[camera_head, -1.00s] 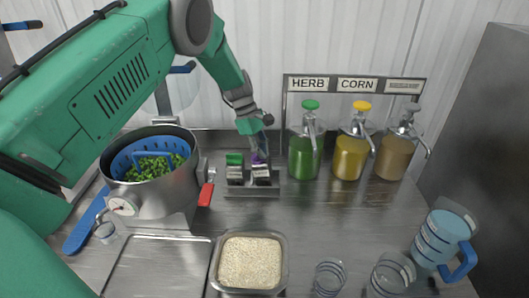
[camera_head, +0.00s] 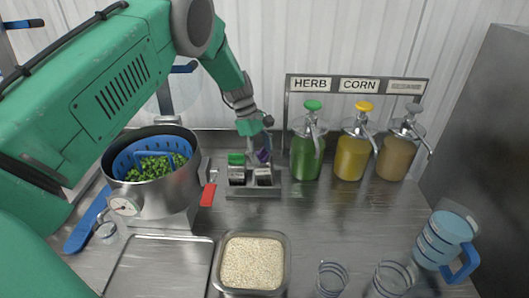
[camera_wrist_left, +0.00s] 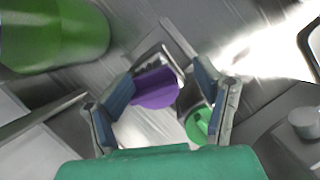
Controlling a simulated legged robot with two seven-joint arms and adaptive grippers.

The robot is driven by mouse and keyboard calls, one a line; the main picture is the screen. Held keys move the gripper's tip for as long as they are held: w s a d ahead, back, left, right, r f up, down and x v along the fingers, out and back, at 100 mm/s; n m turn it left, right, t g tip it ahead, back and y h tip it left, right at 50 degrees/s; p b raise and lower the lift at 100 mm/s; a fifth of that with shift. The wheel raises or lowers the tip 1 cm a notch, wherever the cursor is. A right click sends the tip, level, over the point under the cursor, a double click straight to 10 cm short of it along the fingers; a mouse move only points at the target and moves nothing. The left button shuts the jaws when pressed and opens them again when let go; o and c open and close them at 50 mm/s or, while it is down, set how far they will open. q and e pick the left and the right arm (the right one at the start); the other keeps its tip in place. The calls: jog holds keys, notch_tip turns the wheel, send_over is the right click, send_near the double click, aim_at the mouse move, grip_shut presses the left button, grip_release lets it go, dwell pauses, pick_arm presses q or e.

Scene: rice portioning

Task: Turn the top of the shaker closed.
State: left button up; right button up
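Two small shakers stand in a metal rack (camera_head: 252,193) at the back middle, one with a green top (camera_head: 236,159) and one with a purple top (camera_head: 263,156). The purple top looks tilted in the head view. My left gripper (camera_head: 262,141) is just above the purple top, pointing down. In the left wrist view the fingers are apart, with the purple top (camera_wrist_left: 155,90) between them and a gap on its right side. The green top (camera_wrist_left: 197,125) lies near the right finger there. My right gripper is not in view.
Herb (camera_head: 306,155), corn (camera_head: 351,157) and brown (camera_head: 395,157) pump bottles stand right of the rack. A pot (camera_head: 165,203) with a red handle stands left. The middle counter is clear.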

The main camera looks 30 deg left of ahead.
pick_arm(q)
jog(key=shift+w+a+f, duration=0.1)
jog(key=shift+a+f, duration=0.05)
jog(key=shift+a, duration=0.1)
jog(key=shift+s+a+r+p, duration=0.15)
jog(key=shift+s+r+p, duration=0.1)
jog(key=shift+r, duration=0.45)
jog(key=shift+s+a+r+p, duration=0.1)
jog(key=shift+r+p, duration=0.1)
jog(key=shift+r, duration=0.45)
jog(key=s+v, duration=0.2)
jog(key=v, duration=1.1)
jog(key=shift+s+d+r, duration=0.15)
jog(key=shift+s+d, duration=0.05)
jog(key=shift+s, duration=0.15)
jog(key=v, duration=1.2)
jog(key=shift+a, duration=0.15)
